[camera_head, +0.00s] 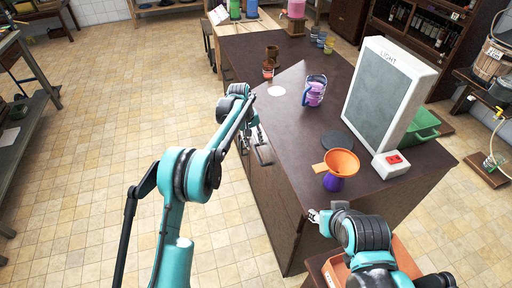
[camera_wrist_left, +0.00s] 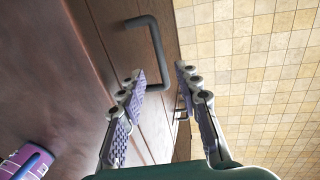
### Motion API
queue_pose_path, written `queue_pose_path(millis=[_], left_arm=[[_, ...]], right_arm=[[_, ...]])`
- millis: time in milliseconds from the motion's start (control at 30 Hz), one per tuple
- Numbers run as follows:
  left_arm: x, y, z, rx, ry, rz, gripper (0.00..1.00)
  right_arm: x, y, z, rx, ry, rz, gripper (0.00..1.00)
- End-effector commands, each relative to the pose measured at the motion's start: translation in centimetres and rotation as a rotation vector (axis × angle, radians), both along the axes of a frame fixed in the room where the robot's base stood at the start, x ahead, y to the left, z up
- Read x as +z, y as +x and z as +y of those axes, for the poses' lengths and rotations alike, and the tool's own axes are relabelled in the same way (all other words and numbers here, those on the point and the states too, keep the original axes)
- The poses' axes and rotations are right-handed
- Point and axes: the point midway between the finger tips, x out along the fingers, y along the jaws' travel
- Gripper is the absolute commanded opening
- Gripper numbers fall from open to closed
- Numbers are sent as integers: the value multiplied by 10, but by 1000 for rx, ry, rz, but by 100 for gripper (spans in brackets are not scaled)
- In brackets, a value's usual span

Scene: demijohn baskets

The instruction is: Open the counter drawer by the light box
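The light box (camera_head: 383,92), a white-framed grey panel marked LIGHT, stands on the dark brown counter (camera_head: 290,112). My left gripper (camera_head: 262,148) is at the counter's left side, near its top edge. In the left wrist view its two fingers (camera_wrist_left: 168,98) are spread apart, with nothing held. A dark U-shaped handle (camera_wrist_left: 157,45) on a brown front lies ahead of the fingers, its lower end showing in the gap between them. The front looks closed. My right gripper (camera_head: 318,216) is over the counter's near edge; its fingers are too small to judge.
An orange funnel (camera_head: 341,162) on a purple vessel stands near the right gripper. A purple-pink jug (camera_head: 314,91), a brown bottle (camera_head: 268,68) and a red-switch box (camera_head: 391,163) are on the counter. A green crate (camera_head: 423,126) is behind the light box.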

Motion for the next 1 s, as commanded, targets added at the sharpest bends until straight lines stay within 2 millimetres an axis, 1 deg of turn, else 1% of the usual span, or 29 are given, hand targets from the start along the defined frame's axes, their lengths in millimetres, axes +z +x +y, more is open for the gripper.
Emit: queue_pose_path(millis=[400, 500, 733, 767, 800, 867, 900, 1000], left_arm=[[-63, 4, -11, 0, 1, -2, 33], [-70, 4, -12, 0, 1, -2, 33], [-70, 4, -13, -1, 1, -2, 33], [-70, 4, -13, -1, 1, -2, 30], [-70, 4, -13, -1, 1, -2, 20], [-70, 4, -13, -1, 1, -2, 4], [-70, 4, -13, -1, 1, -2, 0], [-70, 4, -13, -1, 1, -2, 0]], right_arm=[[-26, 0, 0, 0, 0, 0, 40], [-28, 0, 0, 0, 0, 0, 40], [-27, 0, 0, 0, 0, 0, 40], [-27, 0, 0, 0, 0, 0, 40], [-27, 0, 0, 0, 0, 0, 40], [-27, 0, 0, 0, 0, 0, 40], [-27, 0, 0, 0, 0, 0, 40], [-27, 0, 0, 0, 0, 0, 40]])
